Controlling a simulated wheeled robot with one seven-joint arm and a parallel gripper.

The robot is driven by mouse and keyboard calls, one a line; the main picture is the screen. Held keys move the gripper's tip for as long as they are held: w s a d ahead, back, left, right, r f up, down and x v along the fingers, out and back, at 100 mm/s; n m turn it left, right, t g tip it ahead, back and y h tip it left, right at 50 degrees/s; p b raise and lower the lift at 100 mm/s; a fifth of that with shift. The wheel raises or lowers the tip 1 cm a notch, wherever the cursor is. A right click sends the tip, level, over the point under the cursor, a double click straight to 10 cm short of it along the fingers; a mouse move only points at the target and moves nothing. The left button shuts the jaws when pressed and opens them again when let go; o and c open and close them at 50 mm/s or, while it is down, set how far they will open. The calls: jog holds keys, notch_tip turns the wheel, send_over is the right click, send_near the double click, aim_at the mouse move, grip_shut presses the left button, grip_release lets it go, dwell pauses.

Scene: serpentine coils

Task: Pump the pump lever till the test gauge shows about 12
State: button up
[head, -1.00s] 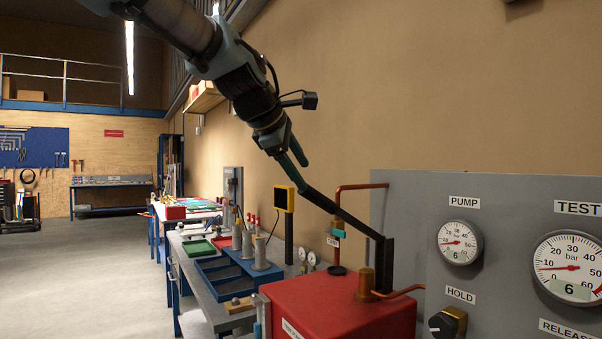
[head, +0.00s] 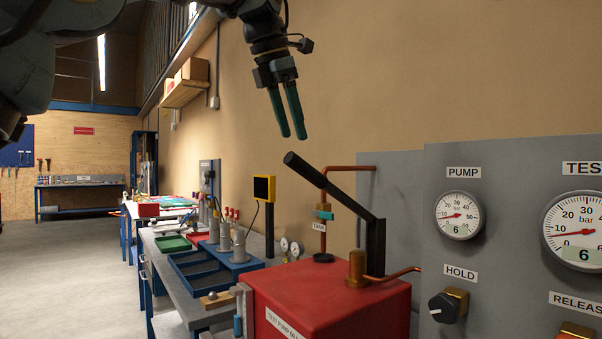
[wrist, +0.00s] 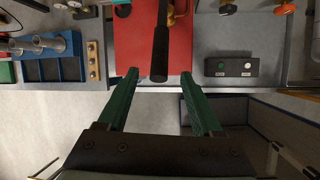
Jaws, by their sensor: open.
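The black pump lever (head: 330,180) slants up and to the left from its upright post on the red test pump box (head: 330,300). My gripper (head: 292,137) is open and empty, just above the lever's free end and apart from it. In the wrist view the lever (wrist: 160,52) points at the gap between my open fingers (wrist: 160,100). The test gauge (head: 580,232) at the right edge reads 6 on its display. The pump gauge (head: 459,215) also reads 6.
The grey panel (head: 400,190) stands right of the pump, with a black hold knob (head: 443,306) and a release label (head: 575,301). A copper pipe (head: 345,168) rises behind the lever. A blue tray (head: 195,280) and a yellow-framed screen (head: 264,188) stand to the left.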

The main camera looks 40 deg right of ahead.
aim_at(303, 167)
jog(key=x, duration=0.9)
jog(key=shift+d, duration=0.1)
grip_shut()
dwell(1.2)
